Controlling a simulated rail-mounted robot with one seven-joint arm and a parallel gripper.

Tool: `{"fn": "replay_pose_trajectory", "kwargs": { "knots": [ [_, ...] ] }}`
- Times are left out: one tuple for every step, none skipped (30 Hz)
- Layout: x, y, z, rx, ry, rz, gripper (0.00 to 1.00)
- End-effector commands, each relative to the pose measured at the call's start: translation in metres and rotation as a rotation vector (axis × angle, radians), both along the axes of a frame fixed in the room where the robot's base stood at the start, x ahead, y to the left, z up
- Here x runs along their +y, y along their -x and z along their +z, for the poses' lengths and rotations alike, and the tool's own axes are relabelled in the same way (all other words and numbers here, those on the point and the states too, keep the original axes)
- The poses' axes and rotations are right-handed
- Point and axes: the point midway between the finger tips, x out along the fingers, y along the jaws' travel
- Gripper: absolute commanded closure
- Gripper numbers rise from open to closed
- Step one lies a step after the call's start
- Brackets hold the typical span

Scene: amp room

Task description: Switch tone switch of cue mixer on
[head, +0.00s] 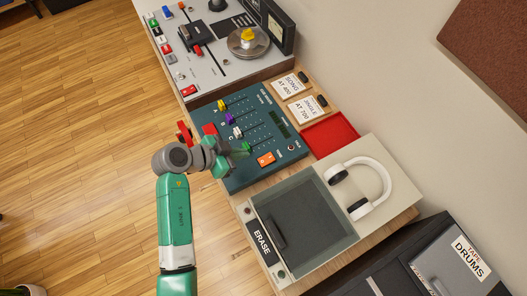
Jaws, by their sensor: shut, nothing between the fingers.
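The cue mixer seems to be the dark teal panel (282,157) in the middle of the bench, with a row of coloured sliders and a dark display; its small lettering is too fine to read. An orange rocker switch (266,159) sits on its near part, with a small label beside it; I cannot tell if this is the tone switch or which way it is set. A red button (209,129) is at the left edge. My gripper (238,153) is shut and empty over the near left part of the panel, left of the orange switch. My wrist hides some of the panel's left edge.
A grey tape deck (213,69) stands behind. A red tray (329,134) and label cards (291,85) lie to the right. White headphones (376,181) and a lidded ERASE box (304,222) are in front. Open wooden floor (85,130) lies left.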

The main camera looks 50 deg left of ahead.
Motion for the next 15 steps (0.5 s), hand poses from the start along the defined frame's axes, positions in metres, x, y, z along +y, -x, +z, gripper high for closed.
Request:
{"fn": "replay_pose_trajectory", "kwargs": {
  "knots": [
    [0.000, 0.000, 0.000, 0.000, -0.001, 0.001, 1.00],
    [0.000, -0.001, 0.000, 0.000, -0.001, 0.001, 1.00],
    [0.000, -0.002, -0.001, 0.000, -0.001, 0.000, 1.00],
    [0.000, -0.003, -0.002, 0.000, -0.001, 0.000, 1.00],
    [-0.001, -0.006, -0.004, 0.000, -0.001, 0.000, 1.00],
    [-0.002, -0.010, -0.008, 0.000, -0.001, -0.001, 1.00],
    [-0.003, -0.014, -0.011, 0.001, -0.001, -0.001, 1.00],
    [-0.004, -0.018, -0.015, 0.001, -0.002, 0.000, 1.00],
    [-0.006, -0.025, -0.021, 0.002, -0.001, -0.001, 1.00],
    [-0.007, -0.030, -0.025, 0.001, -0.001, -0.002, 1.00],
    [-0.008, -0.035, -0.029, 0.001, 0.000, -0.001, 1.00],
    [-0.009, -0.042, -0.034, 0.002, -0.001, -0.002, 1.00],
    [-0.010, -0.047, -0.038, 0.001, -0.002, -0.001, 1.00],
    [-0.011, -0.052, -0.043, 0.001, -0.001, -0.001, 1.00],
    [-0.013, -0.059, -0.048, 0.001, -0.002, 0.000, 1.00]
  ]
}}
